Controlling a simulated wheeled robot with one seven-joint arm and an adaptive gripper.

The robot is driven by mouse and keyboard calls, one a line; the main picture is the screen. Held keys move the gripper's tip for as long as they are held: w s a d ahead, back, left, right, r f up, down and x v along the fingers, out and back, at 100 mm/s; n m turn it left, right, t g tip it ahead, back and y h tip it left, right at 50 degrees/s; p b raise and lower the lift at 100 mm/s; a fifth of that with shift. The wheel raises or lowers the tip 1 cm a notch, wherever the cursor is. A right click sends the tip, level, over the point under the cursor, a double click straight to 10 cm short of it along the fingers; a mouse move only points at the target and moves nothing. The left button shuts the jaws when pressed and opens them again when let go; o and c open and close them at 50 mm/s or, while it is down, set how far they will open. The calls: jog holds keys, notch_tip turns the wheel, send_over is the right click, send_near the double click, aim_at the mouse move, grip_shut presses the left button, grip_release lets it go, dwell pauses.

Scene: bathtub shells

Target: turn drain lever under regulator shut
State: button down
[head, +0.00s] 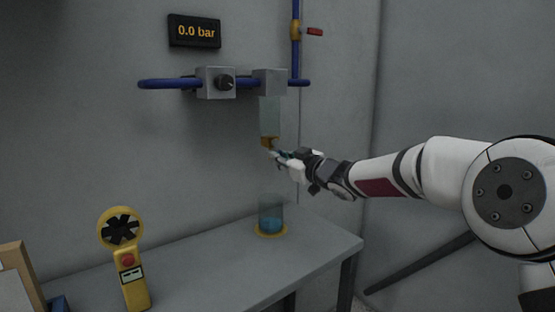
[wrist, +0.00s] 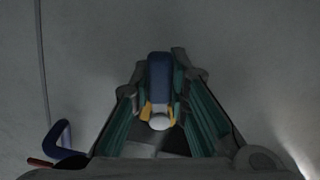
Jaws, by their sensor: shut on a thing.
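The regulator unit on the wall has a grey block (head: 270,81) with a clear bowl (head: 270,117) hanging below it. A brass drain fitting (head: 267,142) sits at the bowl's lower end. My gripper (head: 275,154) reaches in from the right, just under this fitting, and covers the drain lever there. In the wrist view my gripper (wrist: 160,105) is shut on a blue bar-like piece (wrist: 160,75), which appears to be the drain lever. Yellow parts and a round white end show beside it between the fingers. The lever's exact angle is hard to tell.
A glass with blue liquid (head: 271,214) stands on the grey bench (head: 205,262) below the drain. A yellow fan meter (head: 128,262) stands at the left. Blue pipe (head: 170,84), a knob (head: 225,83), a red lever (head: 315,31) and a display reading 0.0 bar (head: 195,31) are on the wall.

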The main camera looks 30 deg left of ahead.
jog(key=shift+w+d+r+n, duration=0.15)
jog(key=shift+w+n, duration=0.1)
jog(key=shift+n, duration=0.6)
jog(key=shift+w+d+r+n, duration=0.1)
jog(key=shift+w+r+n, duration=0.15)
jog(key=shift+n, duration=0.65)
jog(key=shift+w+d+r+n, duration=0.1)
jog(key=shift+w+n, duration=0.15)
jog(key=shift+n, duration=0.6)
jog(key=c, duration=1.5)
grip_release()
jog(key=v, duration=1.2)
